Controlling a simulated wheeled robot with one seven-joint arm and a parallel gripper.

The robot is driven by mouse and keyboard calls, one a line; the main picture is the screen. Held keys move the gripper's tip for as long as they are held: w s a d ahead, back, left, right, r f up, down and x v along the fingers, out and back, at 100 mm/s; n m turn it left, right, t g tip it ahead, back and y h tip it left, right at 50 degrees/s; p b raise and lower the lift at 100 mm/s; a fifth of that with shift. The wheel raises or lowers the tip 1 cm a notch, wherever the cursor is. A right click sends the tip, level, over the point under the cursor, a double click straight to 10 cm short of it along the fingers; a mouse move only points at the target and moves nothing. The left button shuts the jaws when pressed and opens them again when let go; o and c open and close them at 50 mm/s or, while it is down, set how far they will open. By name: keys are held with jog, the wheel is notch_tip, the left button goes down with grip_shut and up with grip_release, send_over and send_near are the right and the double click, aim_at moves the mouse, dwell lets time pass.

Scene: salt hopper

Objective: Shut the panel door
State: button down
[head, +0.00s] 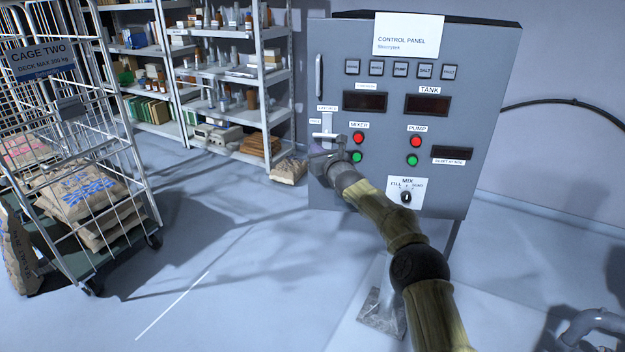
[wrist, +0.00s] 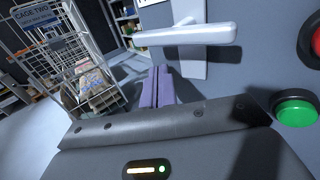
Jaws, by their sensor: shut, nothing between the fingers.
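The grey panel door (head: 385,185) is the front of the control panel cabinet, with buttons, dark displays and a dial on it. It looks flush or nearly flush with the cabinet; I cannot tell whether a small gap is left. A pale lever handle (head: 324,136) sits on a light plate at the door's left edge and lies about horizontal. It also shows in the wrist view (wrist: 192,34). My gripper (head: 318,146) is just below the lever at the door's left edge. Its purple fingers (wrist: 157,88) are together and empty, below the lever; contact with the door is unclear.
A vertical grab bar (head: 319,76) is above the lever. Green (wrist: 296,108) and red buttons are close to my gripper's right. A wire cage trolley (head: 120,150) with sacks stands left, shelving (head: 225,75) behind, and a sack (head: 288,170) lies by the cabinet. The floor between is clear.

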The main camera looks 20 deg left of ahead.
jog(key=s+d+b, duration=0.3)
jog(key=s+b, duration=1)
jog(key=b, duration=0.7)
jog(key=shift+s+d, duration=0.1)
dwell(0.3)
